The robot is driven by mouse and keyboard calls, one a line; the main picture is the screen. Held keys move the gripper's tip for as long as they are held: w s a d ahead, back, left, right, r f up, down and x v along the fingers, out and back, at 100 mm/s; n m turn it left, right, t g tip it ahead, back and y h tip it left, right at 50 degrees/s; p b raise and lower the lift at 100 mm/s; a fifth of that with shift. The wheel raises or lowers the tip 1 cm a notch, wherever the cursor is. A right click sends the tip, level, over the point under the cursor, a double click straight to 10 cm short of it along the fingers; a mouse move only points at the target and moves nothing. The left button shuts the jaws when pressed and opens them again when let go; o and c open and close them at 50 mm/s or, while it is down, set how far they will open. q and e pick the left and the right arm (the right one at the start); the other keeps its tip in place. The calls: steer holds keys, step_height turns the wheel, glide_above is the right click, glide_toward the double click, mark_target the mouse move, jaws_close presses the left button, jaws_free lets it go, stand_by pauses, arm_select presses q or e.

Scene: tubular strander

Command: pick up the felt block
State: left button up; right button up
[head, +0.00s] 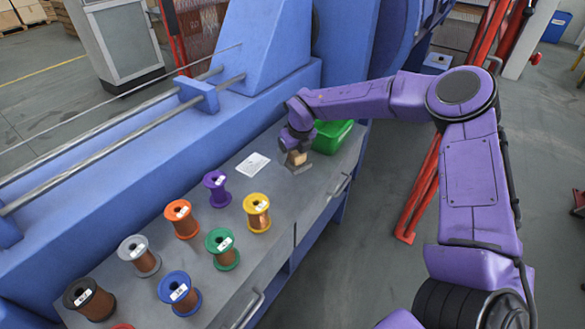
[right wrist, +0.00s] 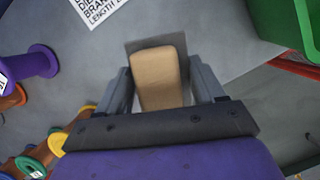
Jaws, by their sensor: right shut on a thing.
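The felt block (right wrist: 158,78) is a tan, rounded block seen between the fingers in the right wrist view. It also shows as a small tan piece in the head view (head: 297,158). My right gripper (right wrist: 160,88) is shut on it, with one grey finger on each side. A grey flat surface shows just behind the block. In the head view the right gripper (head: 295,157) is over the far part of the grey bench top; I cannot tell whether the block is clear of it. My left gripper is not in view.
A green bin (head: 332,136) stands just right of the right gripper. A white printed card (head: 253,165) lies to its left. Several wire spools, such as the yellow one (head: 257,212) and purple one (head: 217,189), stand nearer on the bench. The blue machine (head: 120,165) runs along the bench's back.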

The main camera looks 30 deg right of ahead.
step_height(320, 180, up, 21)
steer(key=shift+f, duration=0.2)
